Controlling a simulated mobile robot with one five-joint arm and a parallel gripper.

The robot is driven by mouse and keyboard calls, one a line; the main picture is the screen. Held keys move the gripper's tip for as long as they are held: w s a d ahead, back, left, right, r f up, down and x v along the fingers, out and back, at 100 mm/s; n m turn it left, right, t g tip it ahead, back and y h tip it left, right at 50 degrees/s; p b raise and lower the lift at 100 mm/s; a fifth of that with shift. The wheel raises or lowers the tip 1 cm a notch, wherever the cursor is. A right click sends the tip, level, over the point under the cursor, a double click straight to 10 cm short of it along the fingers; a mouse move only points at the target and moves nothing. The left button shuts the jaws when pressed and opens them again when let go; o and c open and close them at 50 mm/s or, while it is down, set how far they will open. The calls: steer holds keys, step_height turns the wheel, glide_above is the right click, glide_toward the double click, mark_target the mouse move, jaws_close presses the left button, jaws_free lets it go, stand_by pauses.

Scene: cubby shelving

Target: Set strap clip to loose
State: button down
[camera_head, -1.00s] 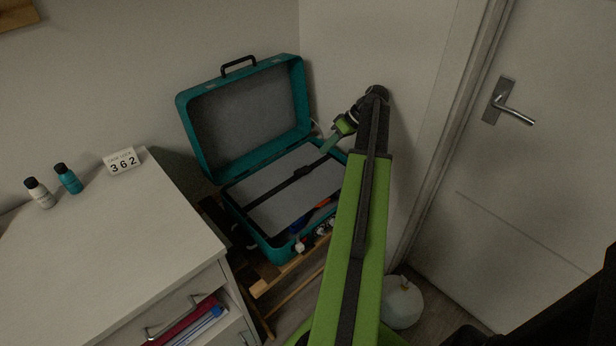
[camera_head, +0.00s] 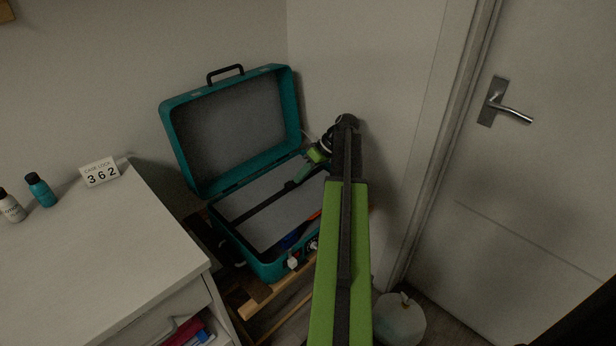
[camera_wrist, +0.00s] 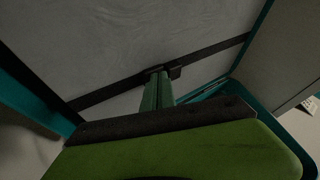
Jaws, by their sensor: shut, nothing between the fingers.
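The teal case (camera_head: 265,268) stands open with its lid up. A black strap (camera_head: 250,210) crosses the grey panel inside it. The dark strap clip (camera_wrist: 175,72) sits on the strap in the wrist view. My gripper (camera_wrist: 157,75) has its green fingers closed together, empty, with the tips at the clip's left side. They look close to or touching it; I cannot tell which. In the head view my gripper (camera_head: 297,180) reaches into the case from the right, and its tips partly hide the clip. Whether the clip is tight or loose is not clear.
The case rests on a wooden stand (camera_head: 262,300). A white cabinet (camera_head: 100,240) stands at left with two small bottles and a "362" card (camera_head: 100,172). A wall is close behind my arm. A door (camera_head: 540,180) is at right, with a round whitish container (camera_head: 400,318) on the floor.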

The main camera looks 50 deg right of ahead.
mark_target(288, 186)
steer(key=shift+w+a+f, duration=0.1)
steer(key=a, duration=0.3)
steer(key=shift+w+a, duration=0.1)
steer(key=shift+a, duration=0.3)
steer(key=shift+d+r+p, duration=0.1)
steer(key=shift+r+p, duration=0.15)
steer(key=shift+p, duration=0.15)
steer(key=p+v, duration=0.7)
steer(key=v, duration=0.2)
steer(key=shift+s+d, duration=0.25)
steer(key=shift+d, duration=0.05)
